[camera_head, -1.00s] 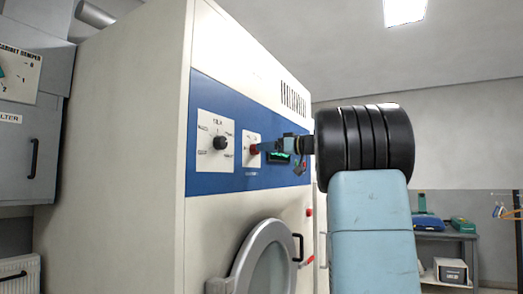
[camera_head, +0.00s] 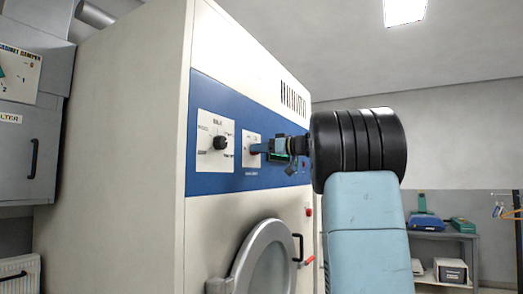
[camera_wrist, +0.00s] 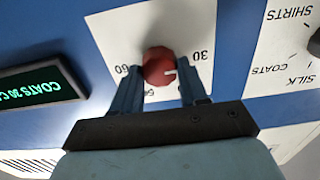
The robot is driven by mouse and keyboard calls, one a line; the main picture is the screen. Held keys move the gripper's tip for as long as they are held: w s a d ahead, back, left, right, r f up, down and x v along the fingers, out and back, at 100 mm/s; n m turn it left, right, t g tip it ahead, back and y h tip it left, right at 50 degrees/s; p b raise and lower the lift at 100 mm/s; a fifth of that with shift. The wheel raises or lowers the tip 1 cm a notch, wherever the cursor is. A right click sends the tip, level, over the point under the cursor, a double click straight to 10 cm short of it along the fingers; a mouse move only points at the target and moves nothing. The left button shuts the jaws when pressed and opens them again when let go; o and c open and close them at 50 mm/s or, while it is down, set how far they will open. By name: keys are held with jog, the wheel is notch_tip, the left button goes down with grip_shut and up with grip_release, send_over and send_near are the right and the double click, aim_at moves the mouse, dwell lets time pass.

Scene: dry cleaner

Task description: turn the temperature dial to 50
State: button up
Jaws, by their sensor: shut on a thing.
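The red temperature dial (camera_wrist: 158,66) sits on a white plate (camera_wrist: 115,35) on the blue panel. In the wrist view its white mark is on the right side, towards the "30" and slightly down. "60" is to its left, and a label below it is partly hidden. My gripper (camera_wrist: 160,68) has one finger on each side of the dial and is shut on it. In the head view my gripper (camera_head: 264,146) reaches the panel from the right and covers most of the dial.
A black selector knob (camera_head: 220,143) is on a plate to the left. A green-lit display (camera_wrist: 40,88) reading "COATS 30" is beside the dial plate. The round machine door (camera_head: 265,262) is below. A shelf (camera_head: 440,237) stands at the far right.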

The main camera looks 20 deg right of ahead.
jog(key=c, duration=0.3)
jog(key=shift+c, duration=0.2)
jog(key=m, duration=1.6)
jog(key=f+m, duration=0.1)
jog(key=m, duration=0.6)
jog(key=shift+w+d+m, duration=0.1)
jog(key=shift+d+m, duration=0.15)
jog(key=shift+m, duration=0.15)
jog(key=o, duration=0.8)
jog(key=shift+c, duration=0.2)
jog(key=shift+o, duration=1.3)
jog(key=shift+a+r, duration=0.1)
